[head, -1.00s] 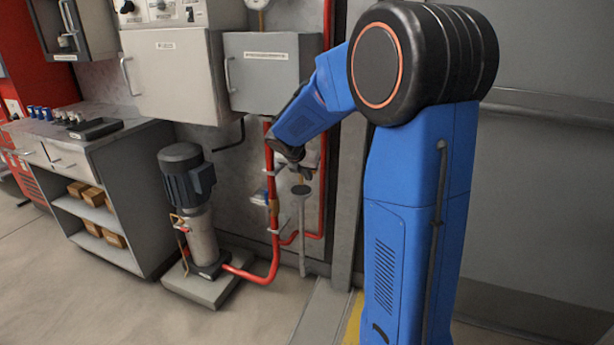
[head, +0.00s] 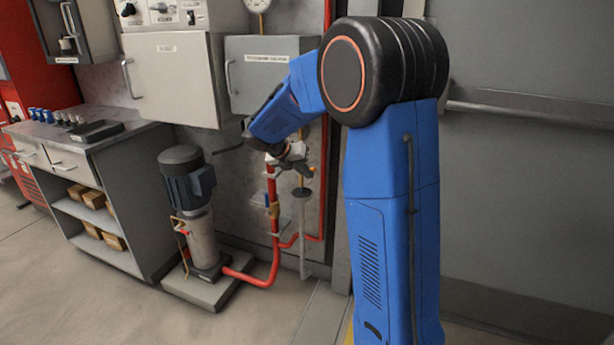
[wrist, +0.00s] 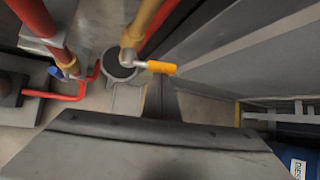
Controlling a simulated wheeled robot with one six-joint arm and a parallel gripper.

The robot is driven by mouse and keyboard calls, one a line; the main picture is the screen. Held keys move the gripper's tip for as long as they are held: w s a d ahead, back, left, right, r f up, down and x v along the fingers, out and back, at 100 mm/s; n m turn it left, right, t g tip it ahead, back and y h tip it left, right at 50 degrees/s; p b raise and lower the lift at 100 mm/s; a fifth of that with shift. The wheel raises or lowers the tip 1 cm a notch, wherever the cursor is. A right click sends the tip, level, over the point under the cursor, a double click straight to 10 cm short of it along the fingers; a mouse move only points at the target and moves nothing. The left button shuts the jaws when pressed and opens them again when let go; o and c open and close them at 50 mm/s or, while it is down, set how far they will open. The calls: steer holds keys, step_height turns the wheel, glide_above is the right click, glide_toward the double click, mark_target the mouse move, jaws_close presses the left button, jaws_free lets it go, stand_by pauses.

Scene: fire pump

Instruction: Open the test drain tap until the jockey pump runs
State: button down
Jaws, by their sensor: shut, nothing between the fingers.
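The test drain tap, with a short orange lever (wrist: 160,67) on a metal stem, shows in the wrist view at the end of a brass pipe (wrist: 140,28). The lever points right. Below it is a dark round drain cup (wrist: 118,64), also in the head view (head: 302,192) atop a grey standpipe. My gripper (head: 292,164) is shut and empty, close to the tap; I cannot tell whether they touch.
Red pipes (head: 268,277) run from the pump to the wall. A blue-handled valve (wrist: 57,72) sits on a pipe in the wrist view. Grey wall cabinets (head: 268,75) hang above. A workbench (head: 135,195) stands left. The floor in front is clear.

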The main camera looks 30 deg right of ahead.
steer(key=w+a+r+n+g+h, duration=0.1)
steer(key=g+h, duration=0.1)
steer(key=w+a+r+n+g+h, duration=0.1)
steer(key=w+r+n+g+h, duration=0.1)
steer(key=h, duration=0.1)
steer(key=shift+a+g, duration=0.2)
steer(key=shift+g, duration=0.1)
stand_by(0.4)
steer(key=shift+r, duration=0.1)
steer(key=shift+r, duration=0.7)
